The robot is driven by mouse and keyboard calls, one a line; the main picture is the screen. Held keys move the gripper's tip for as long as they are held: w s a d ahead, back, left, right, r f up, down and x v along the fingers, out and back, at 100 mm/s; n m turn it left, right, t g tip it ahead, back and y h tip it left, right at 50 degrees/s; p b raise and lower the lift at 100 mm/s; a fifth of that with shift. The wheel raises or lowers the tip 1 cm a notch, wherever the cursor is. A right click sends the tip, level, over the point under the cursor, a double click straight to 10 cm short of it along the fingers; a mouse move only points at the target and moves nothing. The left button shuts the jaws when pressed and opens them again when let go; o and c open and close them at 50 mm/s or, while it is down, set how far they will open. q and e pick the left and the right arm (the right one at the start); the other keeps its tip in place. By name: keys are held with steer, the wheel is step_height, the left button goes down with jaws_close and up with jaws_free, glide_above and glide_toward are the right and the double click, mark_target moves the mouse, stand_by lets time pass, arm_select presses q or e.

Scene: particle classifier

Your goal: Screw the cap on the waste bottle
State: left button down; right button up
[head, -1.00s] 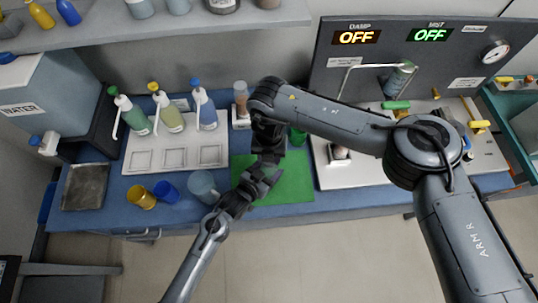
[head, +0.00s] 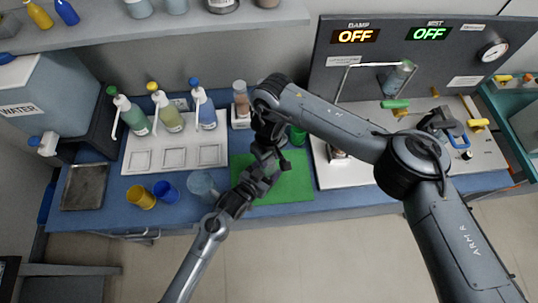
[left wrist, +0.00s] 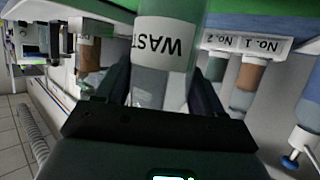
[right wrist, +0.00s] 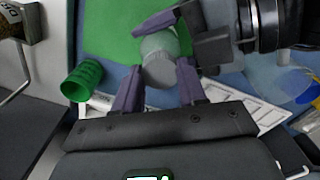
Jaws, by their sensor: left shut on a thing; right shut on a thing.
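The waste bottle (left wrist: 165,50), clear with a white label reading "WAST" upside down, is between the fingers of my left gripper (left wrist: 162,95), which is shut on it. In the right wrist view, my right gripper (right wrist: 157,85) is shut on a pale grey cap (right wrist: 160,73) at the end of the bottle (right wrist: 158,42). The cap and bottle are in line and appear to touch; how far the cap is threaded cannot be told. In the head view, my right gripper (head: 268,150) and left gripper (head: 264,178) meet over the green mat (head: 295,183), and they mostly hide the bottle.
A green cup (head: 298,136) stands behind the mat. Pump bottles (head: 168,115) stand on a white tray (head: 140,160) at left. A yellow cup (head: 141,196), a blue cup (head: 167,191) and a clear beaker (head: 203,186) stand near the front edge. A control panel (head: 440,65) rises at right.

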steer(key=m, duration=0.4)
steer(key=shift+m, duration=0.3)
steer(key=m, duration=0.6)
steer(key=o, duration=1)
steer(key=shift+r, duration=2.2)
steer(key=shift+c, duration=0.3)
